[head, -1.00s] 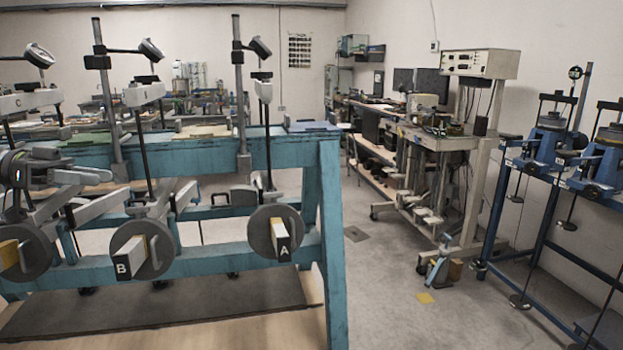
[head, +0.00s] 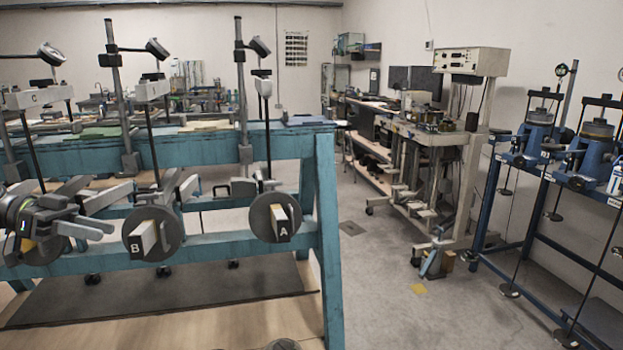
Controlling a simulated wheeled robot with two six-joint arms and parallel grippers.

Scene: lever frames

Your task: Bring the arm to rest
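My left gripper (head: 98,229) reaches in from the left edge, its dark round wrist at the picture's side. Its two grey fingers point right, with a small gap and nothing visible between them. It is in front of the leftmost lever, whose wheel (head: 38,246) it partly hides. The fingertips are left of the lever wheel marked B (head: 134,246) and look apart from it. The wheel marked A (head: 262,225) is farther right, clear of the gripper. My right gripper is not in view.
The blue-green lever frame (head: 326,240) fills the left and middle, with upright posts and dials above. A bench with a meter box (head: 471,61) stands at back right. A dark blue stand (head: 532,220) is at the right. Floor (head: 400,270) between them is mostly clear.

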